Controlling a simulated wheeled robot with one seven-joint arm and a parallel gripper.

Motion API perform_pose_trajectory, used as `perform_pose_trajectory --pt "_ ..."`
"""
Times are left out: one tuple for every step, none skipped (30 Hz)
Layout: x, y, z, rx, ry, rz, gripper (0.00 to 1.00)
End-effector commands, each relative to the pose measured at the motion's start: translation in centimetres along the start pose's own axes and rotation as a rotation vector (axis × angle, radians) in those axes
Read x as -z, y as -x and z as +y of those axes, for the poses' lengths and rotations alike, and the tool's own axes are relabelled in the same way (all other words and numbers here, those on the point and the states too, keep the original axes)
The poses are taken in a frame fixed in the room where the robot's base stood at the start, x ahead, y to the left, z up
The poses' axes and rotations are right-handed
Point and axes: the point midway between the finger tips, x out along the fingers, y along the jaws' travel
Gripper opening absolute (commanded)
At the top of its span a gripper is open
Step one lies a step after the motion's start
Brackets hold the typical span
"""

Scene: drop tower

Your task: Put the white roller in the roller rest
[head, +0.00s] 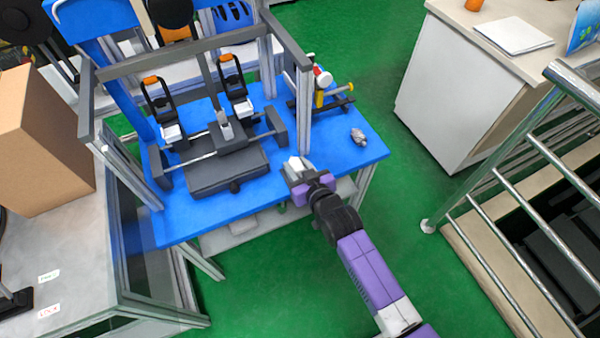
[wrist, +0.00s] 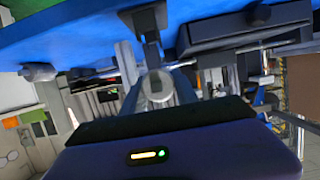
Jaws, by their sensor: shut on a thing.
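A small stand with yellow, red and white parts (head: 325,95) is at the table's back right. It may be the roller rest, but I cannot tell for sure.
The blue table (head: 340,165) carries a dark fixture (head: 228,170) with two upright clamps under a grey frame (head: 300,80). A small grey object (head: 358,136) lies near the right edge. A steel railing (head: 500,165) stands right.

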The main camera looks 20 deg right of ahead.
Motion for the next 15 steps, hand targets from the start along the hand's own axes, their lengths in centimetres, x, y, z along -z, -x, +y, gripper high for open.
perform_pose_trajectory --pt "0.0 -0.5 0.0 0.000 0.000 0.001 0.00" --pt "0.0 -0.7 0.0 0.000 0.000 0.001 0.00" --pt "0.1 -1.0 0.0 0.000 0.000 0.001 0.00" --pt "0.2 -1.2 0.0 0.000 0.000 0.001 0.00" --pt "0.2 -1.4 0.0 0.000 0.000 0.001 0.00" --pt "0.3 -1.7 0.0 0.000 0.000 0.001 0.00" --pt "0.3 -1.9 0.0 0.000 0.000 0.001 0.00" --pt "0.4 -2.1 0.0 0.000 0.000 0.002 0.00" --pt "0.6 -2.4 0.0 0.000 0.000 0.002 0.00" --pt "0.6 -2.6 0.0 0.000 0.000 0.002 0.00" --pt "0.7 -2.8 0.0 0.000 0.000 0.002 0.00" --pt "0.4 -3.0 0.0 0.000 0.000 -0.001 0.00" --pt "0.0 -3.0 0.0 0.000 0.000 -0.002 0.00" --pt "-0.2 -3.1 0.0 0.000 0.000 -0.001 0.00" --pt "-0.5 -3.1 0.0 0.000 0.000 -0.001 0.00"
